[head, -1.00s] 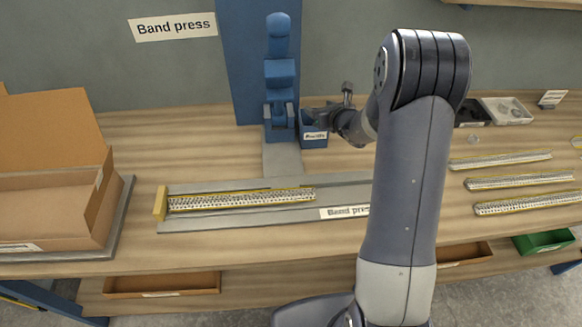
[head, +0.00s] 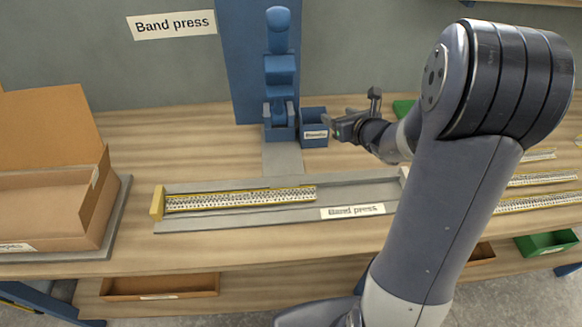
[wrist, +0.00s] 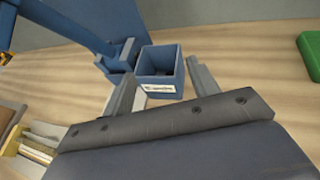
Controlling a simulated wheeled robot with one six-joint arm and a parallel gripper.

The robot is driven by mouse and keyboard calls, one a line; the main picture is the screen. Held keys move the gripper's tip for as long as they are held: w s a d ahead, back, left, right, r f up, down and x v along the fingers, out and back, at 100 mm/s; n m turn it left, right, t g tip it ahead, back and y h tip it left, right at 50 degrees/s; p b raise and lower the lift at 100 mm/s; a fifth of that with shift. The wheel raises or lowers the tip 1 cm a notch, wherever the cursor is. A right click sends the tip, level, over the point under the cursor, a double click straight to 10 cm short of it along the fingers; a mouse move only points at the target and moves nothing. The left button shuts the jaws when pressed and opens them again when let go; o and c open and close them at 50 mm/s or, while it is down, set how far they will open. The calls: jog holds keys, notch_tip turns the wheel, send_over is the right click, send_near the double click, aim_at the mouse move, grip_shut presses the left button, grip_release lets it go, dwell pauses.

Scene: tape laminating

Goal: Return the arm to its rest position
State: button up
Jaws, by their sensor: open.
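My gripper (head: 335,127) is in the head view, just right of the small blue bin and above the bench, pointing left. In the wrist view my gripper (wrist: 160,92) shows its two fingers spread apart with nothing between them. The blue bin (head: 314,135) stands behind the fingers in the wrist view (wrist: 162,74), and whether they overlap it in depth I cannot tell. My arm's large elbow fills the right of the head view and hides part of the bench.
The blue band press (head: 280,75) stands left of the bin. A grey track (head: 240,219) holds a perforated strip (head: 240,199). An open cardboard box (head: 45,210) is at left. Several strips (head: 545,202) lie at right, partly hidden. The bench front (head: 250,247) is clear.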

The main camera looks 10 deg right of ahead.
jog(key=p+x, duration=0.2)
jog(key=x, duration=0.9)
jog(key=shift+r+p, duration=1.3)
jog(key=shift+r, duration=1)
jog(key=shift+f, duration=0.15)
